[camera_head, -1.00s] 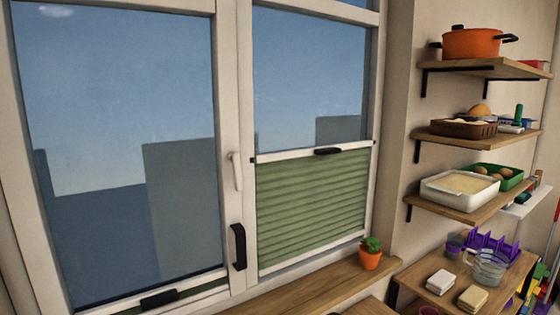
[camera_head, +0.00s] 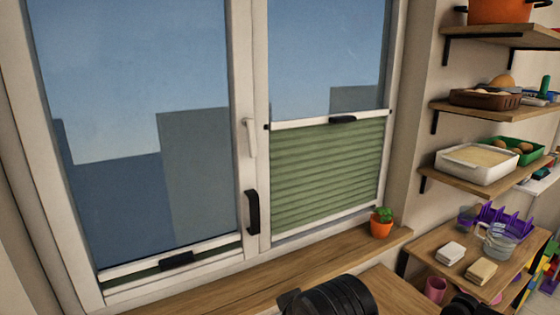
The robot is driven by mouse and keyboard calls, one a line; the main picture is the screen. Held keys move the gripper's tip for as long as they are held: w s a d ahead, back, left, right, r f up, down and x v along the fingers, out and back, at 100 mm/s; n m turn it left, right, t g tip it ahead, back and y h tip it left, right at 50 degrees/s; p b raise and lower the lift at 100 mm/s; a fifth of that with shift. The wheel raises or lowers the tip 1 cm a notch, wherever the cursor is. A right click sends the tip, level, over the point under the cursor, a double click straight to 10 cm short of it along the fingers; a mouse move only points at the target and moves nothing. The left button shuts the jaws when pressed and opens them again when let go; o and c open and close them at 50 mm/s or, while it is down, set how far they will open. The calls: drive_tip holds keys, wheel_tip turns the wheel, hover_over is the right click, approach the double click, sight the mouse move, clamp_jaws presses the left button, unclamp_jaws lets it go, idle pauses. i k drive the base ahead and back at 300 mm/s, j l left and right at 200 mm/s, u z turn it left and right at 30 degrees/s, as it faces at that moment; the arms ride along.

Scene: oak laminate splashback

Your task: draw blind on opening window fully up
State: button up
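Two window panes stand side by side, each with a green pleated blind under a white rail. The left pane's blind (camera_head: 225,247) is folded into a thin strip at the bottom; its rail (camera_head: 215,252) carries a black grip (camera_head: 177,261). The right pane's blind (camera_head: 325,170) covers roughly the lower half; its rail (camera_head: 300,122) carries a black grip (camera_head: 342,119). A white window handle (camera_head: 249,137) and a larger black handle (camera_head: 252,212) sit on the upright between the panes. My gripper is not recognisable in view; black arm parts show at the bottom edge.
A wooden sill (camera_head: 220,290) runs below the window, with an orange potted plant (camera_head: 381,226) at its right end. Wall shelves on the right hold an orange pot (camera_head: 500,11), a white dish (camera_head: 475,165) and other kitchenware. The space before the panes looks clear.

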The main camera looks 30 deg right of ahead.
sight(176, 258)
drive_tip(key=j+z, duration=0.25)
drive_tip(key=j, duration=0.55)
drive_tip(key=k+j+z, duration=0.1)
drive_tip(key=j+z, duration=0.2)
drive_tip(key=j, duration=0.45)
